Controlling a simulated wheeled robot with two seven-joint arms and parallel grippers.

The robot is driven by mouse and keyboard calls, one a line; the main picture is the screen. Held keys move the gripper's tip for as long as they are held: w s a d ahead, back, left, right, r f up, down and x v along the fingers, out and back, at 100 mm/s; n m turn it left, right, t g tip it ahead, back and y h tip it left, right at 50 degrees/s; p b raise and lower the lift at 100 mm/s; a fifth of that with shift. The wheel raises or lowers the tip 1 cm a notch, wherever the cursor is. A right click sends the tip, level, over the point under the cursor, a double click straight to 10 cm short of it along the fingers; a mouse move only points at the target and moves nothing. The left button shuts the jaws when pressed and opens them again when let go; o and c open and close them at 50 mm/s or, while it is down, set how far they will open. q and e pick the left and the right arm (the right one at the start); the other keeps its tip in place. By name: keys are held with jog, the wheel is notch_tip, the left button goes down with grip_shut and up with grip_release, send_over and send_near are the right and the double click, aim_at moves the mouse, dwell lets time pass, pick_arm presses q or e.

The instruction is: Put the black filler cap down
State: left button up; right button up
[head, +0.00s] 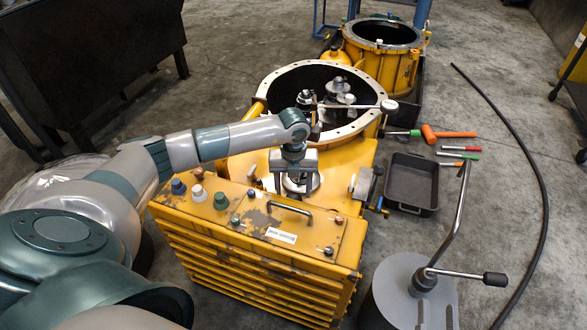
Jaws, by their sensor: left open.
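My left gripper (296,181) reaches in from the left over the yellow housing top. It points down with its jaws apart, above a round silver fitting (301,190). The fingers partly hide this fitting, and I cannot tell whether they touch it. I cannot clearly pick out the black filler cap; it may be hidden by the gripper. My right gripper is not in view.
A yellow ribbed unit (262,265) with coloured knobs and a handle (290,209) stands in front. A black tray (411,183) lies right, near an orange hammer (447,134). A grey drum (405,295) with a bent lever stands lower right.

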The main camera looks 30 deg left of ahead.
pick_arm(q)
notch_tip(320, 180, up, 10)
jog(key=p, duration=0.1)
jog(key=shift+f, duration=0.25)
pick_arm(e)
jog(key=f+g, duration=0.2)
jog(key=f, duration=0.1)
jog(key=d+f+g+h, duration=0.1)
jog(key=f, duration=0.1)
jog(key=shift+w+f, duration=0.1)
jog(key=shift+f, duration=0.05)
